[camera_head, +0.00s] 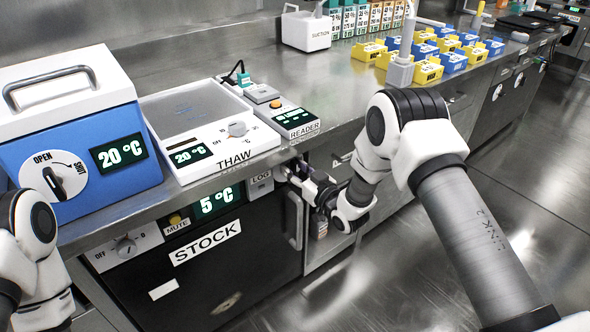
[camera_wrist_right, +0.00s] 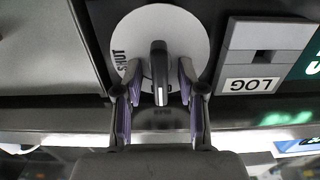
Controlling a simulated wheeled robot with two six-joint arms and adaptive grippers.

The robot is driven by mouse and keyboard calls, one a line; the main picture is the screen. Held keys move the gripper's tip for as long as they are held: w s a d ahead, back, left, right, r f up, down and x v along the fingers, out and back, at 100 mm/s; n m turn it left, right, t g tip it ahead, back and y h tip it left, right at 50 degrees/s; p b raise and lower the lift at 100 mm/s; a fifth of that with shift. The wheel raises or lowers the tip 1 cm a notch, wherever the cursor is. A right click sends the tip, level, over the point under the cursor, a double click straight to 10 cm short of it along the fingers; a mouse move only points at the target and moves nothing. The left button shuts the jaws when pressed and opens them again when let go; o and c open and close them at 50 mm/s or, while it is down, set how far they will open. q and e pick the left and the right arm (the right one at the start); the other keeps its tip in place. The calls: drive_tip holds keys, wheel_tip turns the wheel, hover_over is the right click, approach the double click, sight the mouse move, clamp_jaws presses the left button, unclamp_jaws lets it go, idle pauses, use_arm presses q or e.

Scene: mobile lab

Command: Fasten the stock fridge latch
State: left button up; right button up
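The stock fridge (camera_head: 255,265) is the black-fronted unit under the bench, its door closed as far as I can see and its display reading 5 °C. Its latch is a dark upright handle (camera_wrist_right: 159,75) on a white round plate (camera_wrist_right: 187,30) in the right wrist view. SHUT is printed at the plate's left; a small label below the handle is hard to read. The handle's pale-marked end points down toward that label. My right gripper (camera_wrist_right: 160,80) is open, its purple-padded fingers on either side of the handle with small gaps. In the head view my right gripper (camera_head: 300,175) hides the latch.
The LOG module (camera_wrist_right: 262,55) sits right beside the latch plate. A vertical door handle (camera_head: 294,218) is just below my right gripper. The thaw unit (camera_head: 205,130) and reader (camera_head: 291,118) stand on the bench above. Floor at the right is clear.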

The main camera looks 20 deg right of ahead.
clamp_jaws()
drive_tip(key=shift+m, duration=0.4)
drive_tip(key=m, duration=0.3)
drive_tip(key=shift+d, duration=0.15)
drive_tip(key=m, duration=0.5)
drive_tip(key=shift+d+f+p, duration=0.15)
drive_tip(key=shift+p, duration=0.25)
drive_tip(key=m, duration=0.9)
drive_tip(key=shift+w+d+f, duration=0.1)
drive_tip(key=shift+d+f, duration=0.05)
drive_tip(key=shift+f, duration=0.2)
